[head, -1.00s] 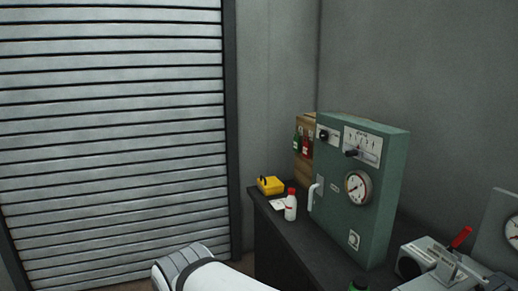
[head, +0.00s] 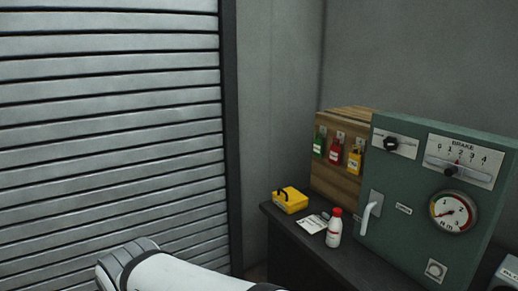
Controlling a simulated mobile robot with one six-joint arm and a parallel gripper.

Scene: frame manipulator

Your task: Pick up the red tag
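The red tag (head: 335,151) hangs on the front of a wooden board or box (head: 333,180) at the right of the head view. A green tag (head: 319,144) hangs to its left and a yellow tag (head: 354,161) to its right. All three hang from small pale holders. A white part of my arm (head: 185,273) shows at the bottom left, well apart from the tags. My gripper's fingers are out of the picture.
A dark bench (head: 300,257) carries a yellow box (head: 290,200), a white paper (head: 311,224), a white bottle with a red cap (head: 334,229) and a large green brake panel (head: 412,217). A slatted shutter (head: 110,130) fills the left.

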